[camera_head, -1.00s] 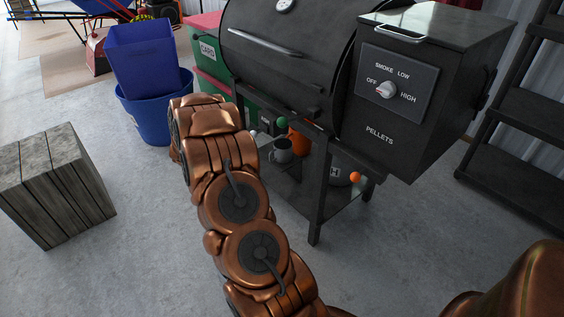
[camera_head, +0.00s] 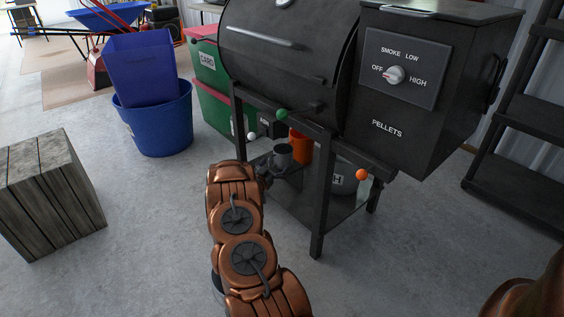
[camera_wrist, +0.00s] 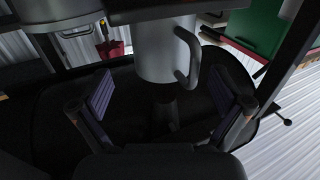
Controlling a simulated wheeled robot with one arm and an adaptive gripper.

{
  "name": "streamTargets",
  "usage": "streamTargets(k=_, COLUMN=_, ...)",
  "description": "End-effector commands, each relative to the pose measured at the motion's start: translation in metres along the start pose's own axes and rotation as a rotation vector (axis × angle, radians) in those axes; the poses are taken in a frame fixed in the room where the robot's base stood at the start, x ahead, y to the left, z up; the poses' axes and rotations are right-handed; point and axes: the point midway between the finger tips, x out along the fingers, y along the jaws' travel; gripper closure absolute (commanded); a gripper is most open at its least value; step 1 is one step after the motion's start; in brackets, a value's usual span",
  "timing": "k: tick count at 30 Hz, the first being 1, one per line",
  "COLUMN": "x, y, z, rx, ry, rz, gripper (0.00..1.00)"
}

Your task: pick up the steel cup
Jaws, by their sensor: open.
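The steel cup (camera_head: 283,154) is a grey cup on the lower shelf (camera_head: 309,208) of the black pellet grill. In the wrist view the cup (camera_wrist: 163,52) is at the top centre, with its curved handle on the right side. My gripper (camera_wrist: 161,92) is open and empty, one pad on either side of the picture. The cup lies ahead of the gap between the pads, and I see no contact. In the head view my gripper (camera_head: 266,174) is small and dark at the end of my copper arm, just left of and below the cup, partly hidden by the arm.
The grill (camera_head: 290,50) stands over the shelf, and its front leg (camera_head: 319,215) is right of the cup. An orange container (camera_head: 300,146) is behind the cup, and a grey pot (camera_head: 344,180) is to the right. Blue bins (camera_head: 158,120) and a wooden crate (camera_head: 48,195) stand left on open floor.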

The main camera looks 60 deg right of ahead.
Motion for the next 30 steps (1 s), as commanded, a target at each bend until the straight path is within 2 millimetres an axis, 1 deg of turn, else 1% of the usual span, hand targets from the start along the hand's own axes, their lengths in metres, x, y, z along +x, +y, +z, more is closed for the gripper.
streamTargets(k=1, x=0.005, y=0.001, z=0.002, rx=0.000, ry=0.000, rz=0.001, gripper=0.00)
streamTargets(k=8, x=0.017, y=-0.001, z=0.004, rx=-0.001, ry=-0.005, rz=-0.002, gripper=0.00)
streamTargets(k=15, x=0.046, y=-0.002, z=0.005, rx=-0.001, ry=-0.003, rz=0.000, gripper=0.00)
streamTargets(k=19, x=0.057, y=-0.003, z=0.004, rx=-0.002, ry=-0.004, rz=-0.002, gripper=0.00)
streamTargets(k=22, x=0.060, y=-0.003, z=0.002, rx=-0.003, ry=-0.003, rz=-0.002, gripper=0.00)
streamTargets(k=27, x=0.060, y=-0.003, z=0.002, rx=-0.003, ry=-0.004, rz=-0.002, gripper=0.00)
streamTargets(k=30, x=0.060, y=-0.003, z=0.002, rx=-0.003, ry=-0.004, rz=-0.002, gripper=0.10)
